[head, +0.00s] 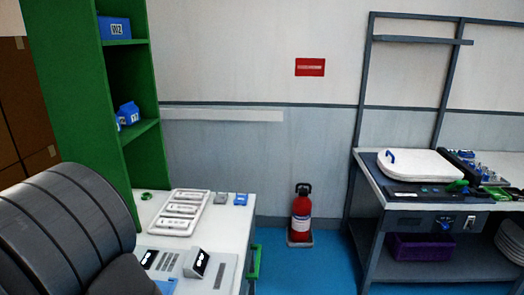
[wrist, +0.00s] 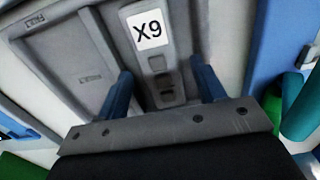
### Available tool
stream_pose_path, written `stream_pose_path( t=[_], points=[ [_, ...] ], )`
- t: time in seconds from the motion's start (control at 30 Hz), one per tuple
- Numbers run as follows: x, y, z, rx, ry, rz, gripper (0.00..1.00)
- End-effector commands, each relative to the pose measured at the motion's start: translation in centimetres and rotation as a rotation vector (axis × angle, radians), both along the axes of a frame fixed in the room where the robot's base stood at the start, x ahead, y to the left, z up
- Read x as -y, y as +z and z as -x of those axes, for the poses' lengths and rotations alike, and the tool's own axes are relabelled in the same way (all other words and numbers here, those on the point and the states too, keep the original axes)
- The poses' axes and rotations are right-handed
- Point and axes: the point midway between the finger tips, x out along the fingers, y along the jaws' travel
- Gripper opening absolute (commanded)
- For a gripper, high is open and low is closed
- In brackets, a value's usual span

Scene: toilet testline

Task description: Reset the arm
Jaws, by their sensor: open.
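My gripper (wrist: 163,80) shows at the bottom of the wrist view, with its two blue fingers apart. Nothing is clamped between them. Beyond and between the fingers is a grey moulded part (wrist: 158,66) with a white X9 label (wrist: 148,30). I cannot tell how far the fingertips are from it. In the head view a dark ribbed part of my own arm fills the lower left; my gripper does not show there.
A white bench (head: 230,212) carries a white slotted tray (head: 181,212) and a small grey device (head: 197,263). A green shelf (head: 80,110) stands behind the arm. A red extinguisher (head: 301,216) stands on open blue floor. Another bench (head: 368,178) is at right.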

Motion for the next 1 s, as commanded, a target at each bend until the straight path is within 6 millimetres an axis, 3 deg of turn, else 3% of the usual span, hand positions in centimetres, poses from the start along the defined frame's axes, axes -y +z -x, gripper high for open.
stream_pose_path(
  t=[0.2,0.9,1.0],
  points=[
    [0.0,-1.2,0.0,0.0,0.0,0.001,0.63],
    [-0.1,11.2,0.0,0.001,0.0,-0.005,0.63],
    [0.2,8.6,0.1,-0.002,0.0,0.008,0.63]
  ],
)
